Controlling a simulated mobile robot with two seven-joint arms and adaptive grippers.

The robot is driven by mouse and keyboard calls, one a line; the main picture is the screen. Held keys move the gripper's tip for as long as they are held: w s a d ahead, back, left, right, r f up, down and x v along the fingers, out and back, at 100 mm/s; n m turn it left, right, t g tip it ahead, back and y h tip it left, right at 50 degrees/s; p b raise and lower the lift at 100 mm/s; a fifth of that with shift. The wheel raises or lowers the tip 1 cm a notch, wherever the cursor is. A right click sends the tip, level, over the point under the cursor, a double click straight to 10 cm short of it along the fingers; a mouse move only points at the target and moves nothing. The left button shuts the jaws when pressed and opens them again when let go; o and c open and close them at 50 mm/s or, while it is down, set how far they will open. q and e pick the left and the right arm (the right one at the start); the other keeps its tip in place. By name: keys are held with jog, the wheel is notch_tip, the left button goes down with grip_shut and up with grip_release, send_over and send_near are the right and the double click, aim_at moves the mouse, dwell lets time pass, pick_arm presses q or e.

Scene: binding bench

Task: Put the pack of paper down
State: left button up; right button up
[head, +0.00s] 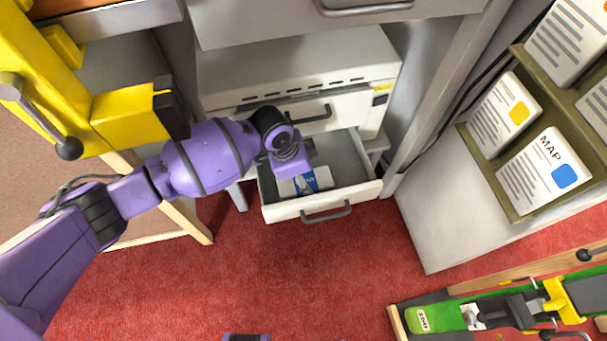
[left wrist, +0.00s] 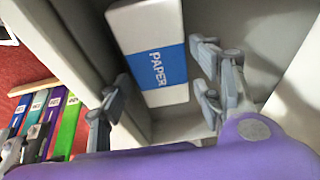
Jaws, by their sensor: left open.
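The pack of paper (head: 309,183) is white with a blue band and lies in the open lower drawer (head: 362,190). In the left wrist view the pack (left wrist: 152,26) shows its band, lettered PAPER, and rests on the drawer floor by a side wall. My left gripper (head: 293,163) reaches down over the drawer and hides part of the pack in the head view. Its fingers (left wrist: 160,84) are spread wide in the left wrist view, with the pack beyond them; I see no grip on it. My right gripper is not in view.
The white cabinet (head: 290,72) stands behind the open drawer. A yellow machine (head: 125,118) is at the left. A rack (head: 465,135) with printed pads, one marked MAP, stands at the right. Red carpet (head: 290,270) lies clear in front.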

pick_arm(q)
jog(key=shift+r, duration=0.35)
jog(key=p+v, duration=0.3)
jog(key=v, duration=0.5)
dwell(0.8)
